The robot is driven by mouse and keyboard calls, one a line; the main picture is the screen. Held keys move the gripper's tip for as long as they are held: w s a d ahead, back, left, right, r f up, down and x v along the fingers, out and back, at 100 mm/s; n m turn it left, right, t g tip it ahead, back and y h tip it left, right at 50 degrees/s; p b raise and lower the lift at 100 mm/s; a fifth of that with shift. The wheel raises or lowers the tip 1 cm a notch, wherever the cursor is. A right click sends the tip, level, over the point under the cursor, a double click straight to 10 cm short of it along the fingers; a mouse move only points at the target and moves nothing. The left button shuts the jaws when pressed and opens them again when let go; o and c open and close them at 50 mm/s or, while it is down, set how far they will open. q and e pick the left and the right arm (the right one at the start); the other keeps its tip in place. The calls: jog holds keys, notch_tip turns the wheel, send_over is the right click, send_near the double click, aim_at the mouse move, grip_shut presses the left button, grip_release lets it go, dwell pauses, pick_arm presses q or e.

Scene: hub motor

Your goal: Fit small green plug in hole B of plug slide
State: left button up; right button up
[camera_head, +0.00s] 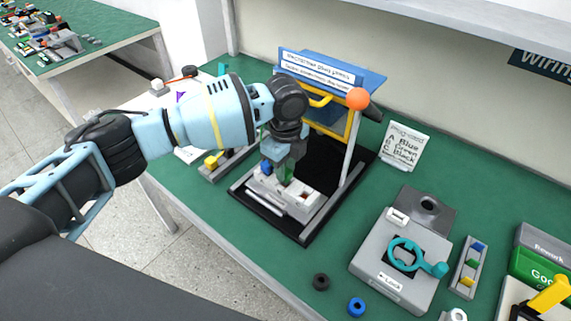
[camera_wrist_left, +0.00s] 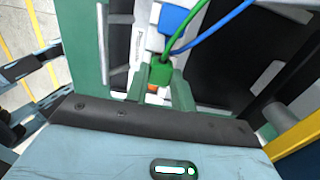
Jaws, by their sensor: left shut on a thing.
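The small green plug (camera_wrist_left: 160,72), with a green wire, is between the fingertips of my left gripper (camera_wrist_left: 158,84) in the left wrist view. In the head view my left gripper (camera_head: 287,163) points down over the plug slide (camera_head: 300,205), shut on the green plug (camera_head: 288,173). The slide is a pale block in the black base of a test stand. A blue plug (camera_head: 265,167) with a blue wire stands at the slide beside the green one; it also shows in the left wrist view (camera_wrist_left: 173,18). The green plug's lower end and hole B are hidden, so I cannot tell whether it is seated.
The test stand's blue-topped frame (camera_head: 345,72) rises close behind my gripper, with an orange ball (camera_head: 358,98) at its corner. A card (camera_head: 404,147) lists Blue, Green, Black. A grey fixture (camera_head: 400,260) with a teal ring stands to the right.

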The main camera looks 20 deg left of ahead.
pick_arm(q)
jog(key=shift+f, duration=0.4)
pick_arm(e)
jog(key=shift+s+f, duration=0.15)
pick_arm(q)
jog(key=o, duration=1)
jog(key=shift+o, duration=0.2)
jog(key=shift+r, duration=0.25)
jog(key=r, duration=0.1)
jog(key=s+r, duration=0.1)
jog(key=r, duration=0.1)
jog(key=shift+d+r, duration=0.1)
jog(key=shift+d, duration=0.05)
jog(key=s+d+r+p, duration=0.1)
jog(key=s+d, duration=0.3)
jog(key=s, duration=1)
jog(key=shift+s+r+p, duration=0.15)
jog(key=shift+s+p, duration=0.1)
jog(key=shift+p, duration=0.05)
pick_arm(e)
jog(key=shift+w+d+r, duration=0.1)
jog(key=shift+w+r, duration=0.25)
jog(key=shift+r, duration=0.2)
jog(key=shift+w+r, duration=0.3)
jog(key=shift+r, duration=0.25)
pick_arm(q)
jog(key=shift+d, duration=0.1)
